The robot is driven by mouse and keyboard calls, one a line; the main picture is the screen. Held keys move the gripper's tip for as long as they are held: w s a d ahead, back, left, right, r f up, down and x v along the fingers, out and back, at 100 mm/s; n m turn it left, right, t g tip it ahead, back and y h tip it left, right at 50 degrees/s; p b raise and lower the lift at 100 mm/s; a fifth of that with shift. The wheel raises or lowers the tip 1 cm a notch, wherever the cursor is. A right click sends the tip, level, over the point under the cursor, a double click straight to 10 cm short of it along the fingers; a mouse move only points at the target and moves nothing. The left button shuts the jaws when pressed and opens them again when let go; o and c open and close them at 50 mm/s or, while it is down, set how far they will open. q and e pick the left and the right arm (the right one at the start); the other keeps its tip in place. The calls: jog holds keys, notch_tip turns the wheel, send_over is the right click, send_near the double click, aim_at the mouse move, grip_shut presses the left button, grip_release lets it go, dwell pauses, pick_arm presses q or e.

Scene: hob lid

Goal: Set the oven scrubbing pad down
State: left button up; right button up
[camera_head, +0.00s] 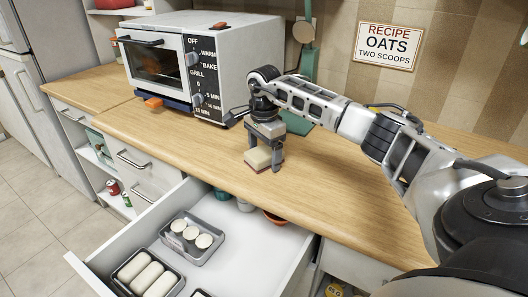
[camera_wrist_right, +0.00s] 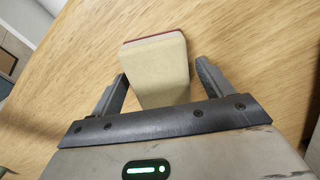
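The scrubbing pad (camera_head: 258,160) is a small block, pale cream with a dark red layer, resting on the wooden counter (camera_head: 330,185). My right gripper (camera_head: 264,157) points down over it, with a finger on either side. In the right wrist view the pad (camera_wrist_right: 158,65) lies between the two fingers of the gripper (camera_wrist_right: 162,75). Gaps show between the fingers and the pad's sides, so the gripper is open around it and not clamped. My left gripper is not in view.
A toaster oven (camera_head: 190,60) stands on the counter to the left, with an orange item (camera_head: 153,103) in front. An open drawer (camera_head: 245,262) below the counter's front edge holds trays of white items. A green utensil (camera_head: 304,45) hangs behind. The counter right of the pad is mostly clear beneath my arm.

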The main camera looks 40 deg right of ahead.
aim_at(264, 151)
jog(key=shift+r, duration=0.1)
notch_tip(264, 151, up, 12)
jog(key=shift+b, duration=0.4)
dwell(0.6)
